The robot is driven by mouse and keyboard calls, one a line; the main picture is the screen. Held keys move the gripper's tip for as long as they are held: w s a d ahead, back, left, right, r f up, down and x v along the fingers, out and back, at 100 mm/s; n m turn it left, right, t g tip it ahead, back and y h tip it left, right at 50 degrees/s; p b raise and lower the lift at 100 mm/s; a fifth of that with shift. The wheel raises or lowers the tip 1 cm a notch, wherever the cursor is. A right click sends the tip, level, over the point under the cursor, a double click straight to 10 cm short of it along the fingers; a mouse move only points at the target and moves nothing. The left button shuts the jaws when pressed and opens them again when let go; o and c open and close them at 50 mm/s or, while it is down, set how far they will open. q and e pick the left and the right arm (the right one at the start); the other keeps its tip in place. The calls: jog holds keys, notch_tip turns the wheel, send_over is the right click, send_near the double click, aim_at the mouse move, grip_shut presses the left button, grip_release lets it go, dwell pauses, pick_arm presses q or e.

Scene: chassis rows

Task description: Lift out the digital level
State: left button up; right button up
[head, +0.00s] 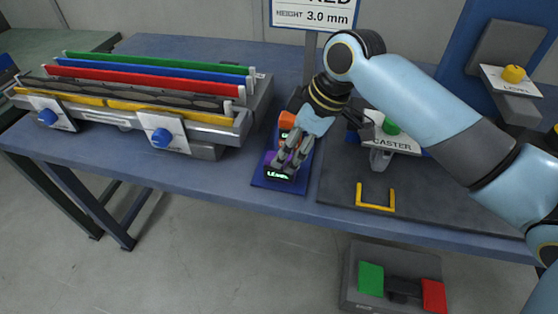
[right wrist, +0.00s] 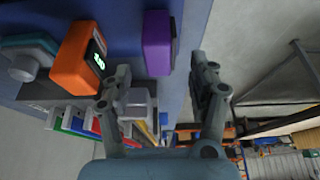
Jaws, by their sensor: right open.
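The digital level (head: 272,161) is a small purple block with a lit green "LEVEL" display, on a dark blue mat (head: 297,184) near the table's front edge. Its purple body (right wrist: 157,42) also shows in the right wrist view, between and beyond the fingertips. My right gripper (head: 288,163) reaches down over the level with its fingers apart and hides part of it. In the right wrist view the gripper (right wrist: 162,68) is open, with nothing held. I cannot tell whether a finger touches the level. My left gripper is not in view.
An orange device (right wrist: 82,55) with a green display stands close beside the level. To the left is a rack (head: 200,150) with coloured strips and blue knobs.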

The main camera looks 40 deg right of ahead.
aim_at(270, 173)
jog(key=shift+w+a+f, duration=0.1)
jog(key=shift+w+f, duration=0.05)
jog(key=shift+f, duration=0.2)
jog(key=x, duration=0.5)
jog(key=shift+f, duration=0.1)
jog(key=c, duration=0.8)
grip_shut()
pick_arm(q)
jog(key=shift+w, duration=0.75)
